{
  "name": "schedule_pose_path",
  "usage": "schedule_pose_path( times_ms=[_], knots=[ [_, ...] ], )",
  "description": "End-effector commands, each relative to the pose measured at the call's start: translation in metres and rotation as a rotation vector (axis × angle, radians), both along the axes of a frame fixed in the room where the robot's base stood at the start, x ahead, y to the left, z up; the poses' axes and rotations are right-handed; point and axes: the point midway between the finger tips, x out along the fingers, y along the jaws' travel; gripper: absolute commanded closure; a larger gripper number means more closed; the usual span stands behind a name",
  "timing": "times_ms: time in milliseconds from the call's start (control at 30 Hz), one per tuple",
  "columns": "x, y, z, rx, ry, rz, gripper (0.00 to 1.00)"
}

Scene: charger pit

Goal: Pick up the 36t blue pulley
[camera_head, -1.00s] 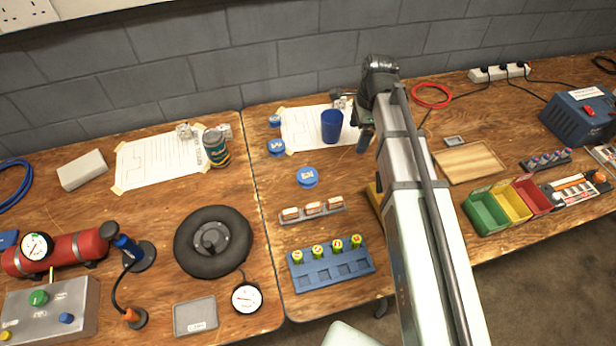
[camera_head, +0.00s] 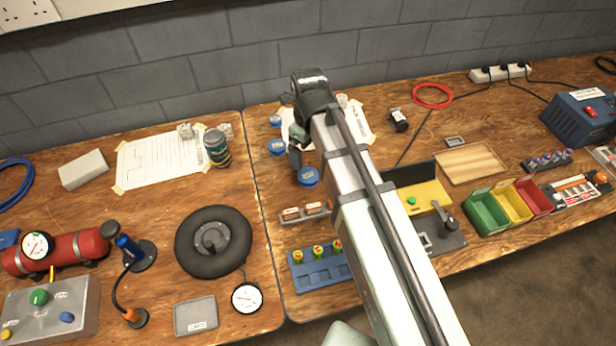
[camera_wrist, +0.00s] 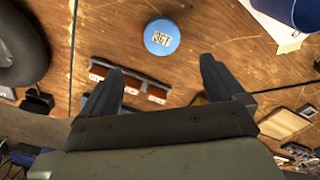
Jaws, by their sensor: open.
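The blue pulley, a round blue disc with a pale label that appears to read 36T, lies flat on the table in the wrist view (camera_wrist: 162,37). In the head view the pulley (camera_head: 307,177) is just left of my arm and partly covered by it. My gripper (camera_wrist: 162,70) is open and empty, its two fingers spread to either side below the pulley in the wrist view. The pulley lies beyond the fingertips, roughly centred between them. In the head view my arm hides most of the fingers.
Two smaller blue discs (camera_head: 276,147) (camera_head: 275,121) lie behind the pulley. A rack of small boxes (camera_wrist: 130,82) is close by the fingers. A blue cup (camera_wrist: 297,12) stands beyond the pulley; my arm hides it in the head view. A blue battery holder (camera_head: 320,270) is nearer the front.

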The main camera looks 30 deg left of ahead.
Motion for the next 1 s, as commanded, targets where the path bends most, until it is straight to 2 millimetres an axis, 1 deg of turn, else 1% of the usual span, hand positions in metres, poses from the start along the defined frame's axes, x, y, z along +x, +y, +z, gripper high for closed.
schedule_pose_path(
  times_ms=[100,300,467,767,867,1000],
  knots=[
    [0.000,0.000,-0.018,-0.001,0.001,0.001,0.05],
    [0.000,0.000,-0.043,-0.001,0.001,0.001,0.05],
    [0.001,0.000,-0.054,0.000,0.000,0.001,0.05],
    [0.002,0.002,-0.063,0.001,0.000,0.002,0.05],
    [0.003,0.004,-0.072,0.000,0.001,0.002,0.05],
    [0.006,0.008,-0.088,0.000,0.001,0.002,0.05]
  ],
)
